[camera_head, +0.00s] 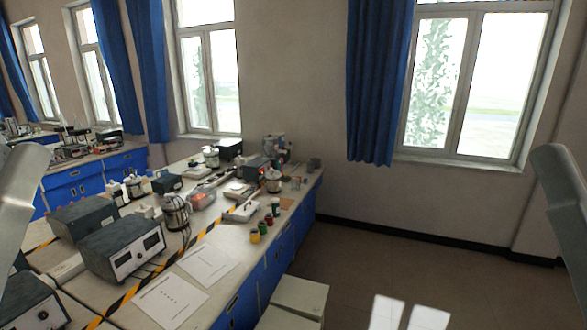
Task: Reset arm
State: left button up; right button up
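Only grey arm links of mine show, one at the left edge and one at the right edge of the head view. Neither gripper is in the picture, so I cannot see their fingers or whether they hold anything. Both visible links are raised and stand apart from each other, with the room showing between them.
A long lab bench (215,298) with blue cabinets runs along the left. It carries meter boxes (122,250), a metal kettle-like pot (177,212), paper sheets (170,300) and small coloured jars (262,228). Pale boxes (300,297) stand beside it. The floor (450,265) at right is clear.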

pick_arm(q)
notch_tip(320, 180, up, 17)
jog(key=p, duration=1.3)
pick_arm(e)
notch_tip(320, 180, up, 17)
pick_arm(q)
notch_tip(320, 180, down, 60)
jog(key=b, duration=5.9)
jog(key=shift+b, duration=0.35)
pick_arm(e)
notch_tip(320, 180, down, 60)
